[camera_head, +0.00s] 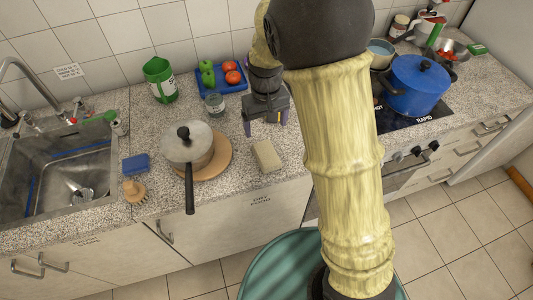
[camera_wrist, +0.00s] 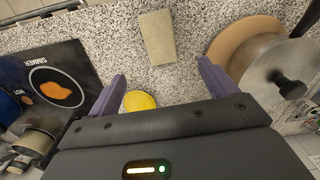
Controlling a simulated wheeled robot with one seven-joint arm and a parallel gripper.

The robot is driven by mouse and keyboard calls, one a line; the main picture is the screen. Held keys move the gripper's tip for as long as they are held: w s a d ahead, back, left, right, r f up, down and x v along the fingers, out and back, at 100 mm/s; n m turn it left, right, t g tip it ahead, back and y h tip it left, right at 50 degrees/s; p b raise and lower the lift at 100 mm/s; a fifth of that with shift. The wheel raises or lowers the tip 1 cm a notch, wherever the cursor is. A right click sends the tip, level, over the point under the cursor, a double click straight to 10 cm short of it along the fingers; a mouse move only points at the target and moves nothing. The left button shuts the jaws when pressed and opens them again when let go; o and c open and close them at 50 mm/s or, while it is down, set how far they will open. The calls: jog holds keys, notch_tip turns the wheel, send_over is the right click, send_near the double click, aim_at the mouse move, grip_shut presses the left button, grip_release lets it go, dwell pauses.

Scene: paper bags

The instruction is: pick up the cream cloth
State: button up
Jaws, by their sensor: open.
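The cream cloth (camera_head: 267,156) is a beige, flat-looking rectangular block lying on the speckled counter, near its front edge. In the wrist view the cloth (camera_wrist: 157,38) lies at the top centre, ahead of the fingertips and apart from them. My gripper (camera_head: 265,122) is above the counter, behind the cloth in the head view, pointing down. In the wrist view its two purple fingers (camera_wrist: 162,78) are spread wide with nothing held between them.
A lidded pan (camera_head: 188,146) on a round wooden board stands left of the cloth, its handle toward the front. A glass (camera_head: 214,105) and blue tray (camera_head: 221,86) stand behind. A yellow round thing (camera_wrist: 139,100) shows between my fingers. The hob (camera_wrist: 50,85) is on the other side.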

send_over(266, 152)
notch_tip(266, 152, down, 8)
jog(key=shift+f+p, duration=0.1)
jog(key=shift+p, duration=0.35)
jog(key=shift+f, duration=0.5)
notch_tip(266, 152, down, 4)
jog(key=shift+f+p, duration=0.1)
jog(key=shift+p, duration=0.65)
jog(key=shift+c, duration=0.5)
jog(key=c, duration=1)
